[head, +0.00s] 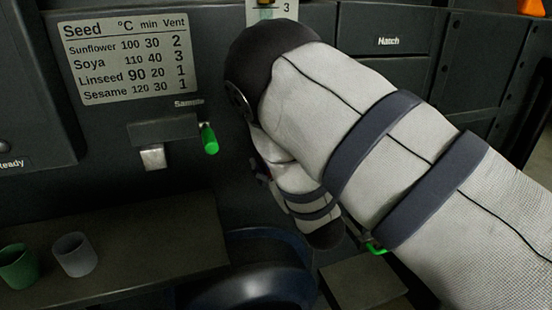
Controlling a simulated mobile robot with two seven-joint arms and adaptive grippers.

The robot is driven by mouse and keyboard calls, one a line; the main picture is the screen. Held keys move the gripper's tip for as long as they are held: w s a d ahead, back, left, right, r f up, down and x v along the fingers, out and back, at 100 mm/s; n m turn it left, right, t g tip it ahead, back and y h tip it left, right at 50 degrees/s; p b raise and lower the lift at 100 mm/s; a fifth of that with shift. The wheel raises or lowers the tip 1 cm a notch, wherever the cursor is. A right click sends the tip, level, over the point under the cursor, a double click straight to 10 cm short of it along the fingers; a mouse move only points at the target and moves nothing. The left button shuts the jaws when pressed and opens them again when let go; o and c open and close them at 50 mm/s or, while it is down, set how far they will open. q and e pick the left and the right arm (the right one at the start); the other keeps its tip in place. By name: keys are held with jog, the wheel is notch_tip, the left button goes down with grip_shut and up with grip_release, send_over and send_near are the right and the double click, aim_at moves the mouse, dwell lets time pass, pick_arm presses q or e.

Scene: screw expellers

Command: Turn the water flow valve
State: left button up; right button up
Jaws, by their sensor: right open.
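My right arm (360,120) crosses the picture from the lower right, bends at a dark joint, and its forearm runs down behind. Only small dark parts of my right gripper (362,239) show past the dark wrist end; it is open. A small green piece (376,249) shows beside it, partly hidden by my arm; I cannot tell whether they touch. A green handle (209,139) hangs from the panel fitting under the "Sample" label. I cannot tell which fitting is the water flow valve; no such label shows. My left gripper is out of view.
A seed settings plate (128,56) is on the dark machine panel. A shelf (150,235) at lower left bears a green cup (18,266) and a grey cup (74,254). A dark blue round container (255,285) stands below my forearm. A "Hatch" panel (390,42) is at upper right.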

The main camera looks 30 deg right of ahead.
jog(key=v, duration=1.2)
jog(key=s+f+m+g, duration=0.1)
jog(key=s+f+g, duration=0.35)
jog(key=f, duration=0.35)
jog(key=s+a+f+m+g+y, duration=0.1)
jog(key=s+f+g, duration=0.2)
jog(key=s+f, duration=0.3)
jog(key=s+f+m+g, duration=0.1)
jog(key=s+f+g, duration=0.25)
jog(key=f, duration=0.55)
jog(key=s+a+f+g+y, duration=0.1)
jog(key=s+a+g, duration=0.1)
jog(key=s, duration=0.4)
jog(key=s+a+f+g+y, duration=0.1)
jog(key=s+a+f+g, duration=0.1)
jog(key=s+g, duration=0.2)
jog(key=s+a+f+g+y, duration=0.1)
jog(key=s+a+f+g, duration=0.1)
jog(key=s, duration=0.8)
jog(key=shift+f+g+p, duration=0.25)
jog(key=shift+g+p, duration=0.05)
jog(key=shift+g, duration=0.3)
